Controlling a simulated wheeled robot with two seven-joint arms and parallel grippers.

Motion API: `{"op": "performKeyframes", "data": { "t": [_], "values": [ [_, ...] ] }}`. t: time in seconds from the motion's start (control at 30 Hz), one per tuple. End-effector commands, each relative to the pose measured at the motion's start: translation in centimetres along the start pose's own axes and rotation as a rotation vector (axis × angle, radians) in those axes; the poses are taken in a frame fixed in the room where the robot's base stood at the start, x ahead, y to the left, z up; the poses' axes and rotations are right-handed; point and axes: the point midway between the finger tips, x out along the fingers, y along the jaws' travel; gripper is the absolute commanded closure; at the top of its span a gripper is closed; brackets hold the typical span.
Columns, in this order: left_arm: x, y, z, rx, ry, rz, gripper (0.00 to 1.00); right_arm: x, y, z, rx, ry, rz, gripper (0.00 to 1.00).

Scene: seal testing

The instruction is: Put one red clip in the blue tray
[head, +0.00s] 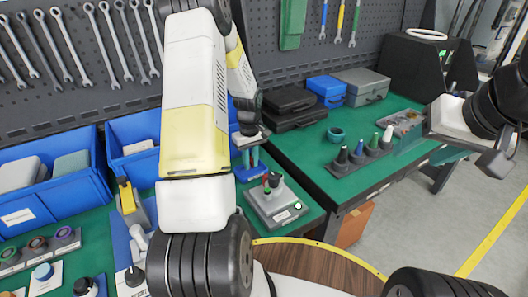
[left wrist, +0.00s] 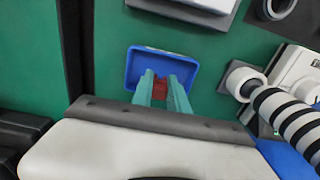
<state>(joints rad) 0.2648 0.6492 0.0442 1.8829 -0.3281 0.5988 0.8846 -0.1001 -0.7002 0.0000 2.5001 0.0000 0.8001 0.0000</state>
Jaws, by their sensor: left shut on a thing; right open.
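The small blue tray (left wrist: 134,72) lies on the green bench top in the left wrist view. In the head view it (head: 247,176) shows just below my left gripper (head: 249,158). In the left wrist view my left gripper (left wrist: 161,90) points down over the tray with its teal fingers shut on a red clip (left wrist: 160,84). The clip shows between the fingertips, within the tray's outline; I cannot tell whether it touches the tray floor. My right gripper (head: 430,150) is open at the right, by the bench's far-right edge, with nothing seen in it.
A grey box with knobs (head: 276,206) stands just in front of the tray. Blue bins (head: 50,205) with contents are at the left. Several coloured-tipped pegs on a dark base (head: 350,170), a teal ring (head: 336,134) and cases (head: 290,108) sit on the right bench.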

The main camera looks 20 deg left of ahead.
Motion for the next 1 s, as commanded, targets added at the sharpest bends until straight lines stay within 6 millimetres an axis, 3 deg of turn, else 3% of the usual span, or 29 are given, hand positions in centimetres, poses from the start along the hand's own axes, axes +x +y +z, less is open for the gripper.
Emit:
{"op": "performKeyframes", "data": {
  "t": [0.1,0.47,0.5,0.57,1.0],
  "values": [
    [1.5,0.0,0.0,0.001,-0.001,-0.001,1.00,0.0,0.0,0.0,0.000,0.000,0.000,0.45],
    [1.9,0.0,0.0,0.001,0.000,0.000,1.00,0.0,0.0,0.0,0.000,0.000,0.000,0.45],
    [1.8,0.0,0.0,0.001,0.000,0.001,0.73,0.0,0.0,0.0,0.000,0.000,0.000,0.45],
    [1.8,0.0,0.0,0.001,0.000,0.001,0.61,0.0,0.0,0.0,0.000,0.000,0.000,0.45],
    [0.9,0.0,-0.1,0.001,0.002,0.001,0.59,0.0,0.0,0.0,0.000,0.000,0.000,0.45]
  ]
}}
